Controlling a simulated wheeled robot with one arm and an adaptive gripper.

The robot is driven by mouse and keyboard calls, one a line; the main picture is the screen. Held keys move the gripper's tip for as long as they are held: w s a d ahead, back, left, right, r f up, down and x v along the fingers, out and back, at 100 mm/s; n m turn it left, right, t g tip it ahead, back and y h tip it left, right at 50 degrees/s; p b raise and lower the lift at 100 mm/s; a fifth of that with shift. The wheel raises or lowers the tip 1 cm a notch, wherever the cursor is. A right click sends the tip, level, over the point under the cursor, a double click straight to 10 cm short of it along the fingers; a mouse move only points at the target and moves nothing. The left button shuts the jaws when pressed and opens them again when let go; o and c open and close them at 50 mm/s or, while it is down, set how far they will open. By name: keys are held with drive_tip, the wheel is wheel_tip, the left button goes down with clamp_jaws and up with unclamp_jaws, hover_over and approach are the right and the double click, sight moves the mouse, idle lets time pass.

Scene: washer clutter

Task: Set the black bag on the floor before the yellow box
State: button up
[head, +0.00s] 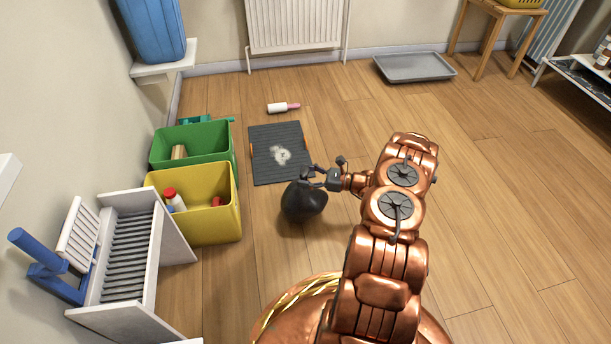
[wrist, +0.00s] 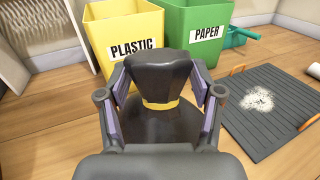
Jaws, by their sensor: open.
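The black bag (head: 304,203) sits upright on the floor just right of the yellow box (head: 222,222), with a small gap between them. In the wrist view the black bag (wrist: 160,124) has a yellow band round its neck, and the yellow box (wrist: 113,29) labelled PLASTIC stands behind it. My gripper (head: 316,176) is at the top of the bag. In the wrist view my gripper (wrist: 160,88) is open, with a finger on each side of the bag's neck. I cannot tell whether the fingers touch it.
A green box (head: 210,143) labelled PAPER stands behind the yellow one. A dark ribbed mat (head: 265,165) with a pale patch lies beyond the bag, with a white and pink bottle (head: 278,108) past it. A white rack (head: 155,235) stands left.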

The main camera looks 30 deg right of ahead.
drive_tip(key=p+v, duration=0.4)
drive_tip(key=v, duration=0.7)
drive_tip(key=w+a+r+n+g+y, duration=0.1)
drive_tip(key=w+a+r+n+g, duration=0.2)
drive_tip(key=a+r, duration=0.4)
drive_tip(key=w+a+r+n+g+y, duration=0.2)
drive_tip(key=w+a+r+n+g, duration=0.15)
drive_tip(key=a+r, duration=0.35)
drive_tip(key=s+a+r+n+g+h, duration=0.1)
drive_tip(key=s+a+r+n+g, duration=0.25)
drive_tip(key=a+r, duration=0.35)
drive_tip(key=s+a+r+n+g+h, duration=0.1)
drive_tip(key=s+a+r+n+g, duration=0.3)
drive_tip(key=a, duration=0.4)
drive_tip(key=s+a+r+n+g+h, duration=0.2)
drive_tip(key=s+a+r+n+h, duration=0.15)
drive_tip(key=s, duration=0.25)
drive_tip(key=s+a+r+n+g+h, duration=0.2)
drive_tip(key=s+a+r+n+h, duration=0.1)
drive_tip(key=s+a, duration=0.3)
drive_tip(key=s+d+r+n+t+h, duration=0.1)
drive_tip(key=s+d+n+h, duration=0.2)
drive_tip(key=s, duration=0.5)
drive_tip(key=s+d+r+n+t+h, duration=0.1)
drive_tip(key=s+d+n+h, duration=0.2)
drive_tip(key=s, duration=0.5)
drive_tip(key=shift+s+d+n+h, duration=0.2)
drive_tip(key=shift+s+n+h, duration=0.15)
drive_tip(key=shift+h, duration=0.3)
drive_tip(key=shift+r, duration=0.2)
